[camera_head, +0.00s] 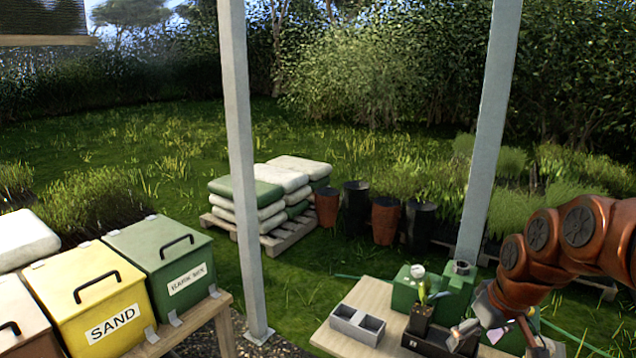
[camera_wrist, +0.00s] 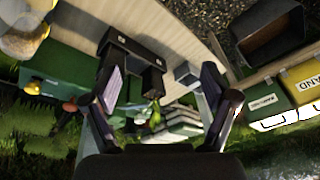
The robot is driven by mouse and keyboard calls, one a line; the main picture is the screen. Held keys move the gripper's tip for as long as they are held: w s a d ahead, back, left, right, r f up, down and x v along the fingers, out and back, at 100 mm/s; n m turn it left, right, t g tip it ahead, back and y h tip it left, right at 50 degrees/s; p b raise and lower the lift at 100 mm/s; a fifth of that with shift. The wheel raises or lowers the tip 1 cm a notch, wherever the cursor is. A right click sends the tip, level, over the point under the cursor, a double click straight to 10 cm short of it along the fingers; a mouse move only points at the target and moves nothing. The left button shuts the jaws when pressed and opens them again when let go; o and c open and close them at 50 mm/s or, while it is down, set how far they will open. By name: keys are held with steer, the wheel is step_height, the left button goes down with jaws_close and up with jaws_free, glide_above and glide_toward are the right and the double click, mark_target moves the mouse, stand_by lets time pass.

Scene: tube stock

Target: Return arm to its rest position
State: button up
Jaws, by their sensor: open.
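My copper-coloured arm (camera_head: 567,240) reaches in from the right edge of the head view, bent, with its end low over the right part of the wooden table. My gripper (camera_wrist: 162,80) shows in the wrist view with its two dark fingers spread wide apart. Nothing is held between them. In the head view the gripper end is partly mixed with the items on the table, so its exact height above them is hard to tell.
On the table (camera_head: 378,288) are a grey two-cell block (camera_head: 357,325), a dark holder (camera_head: 427,343) and green blocks (camera_head: 405,288). A metal post (camera_head: 490,130) stands behind the table, near the arm. Yellow SAND bin (camera_head: 90,300) and green bin (camera_head: 165,265) stand left.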

steer(key=s+a+f+g, duration=0.1)
steer(key=s+a, duration=0.3)
steer(key=s, duration=0.4)
steer(key=s+a+f+m+g+h, duration=0.1)
steer(key=s+a+g, duration=0.1)
steer(key=s+a, duration=0.3)
steer(key=s+a+f+g, duration=0.1)
steer(key=s+a, duration=0.4)
steer(key=s, duration=0.6)
steer(key=shift+a+f+m, duration=0.15)
steer(key=shift+f+m, duration=0.05)
steer(key=shift+m, duration=0.1)
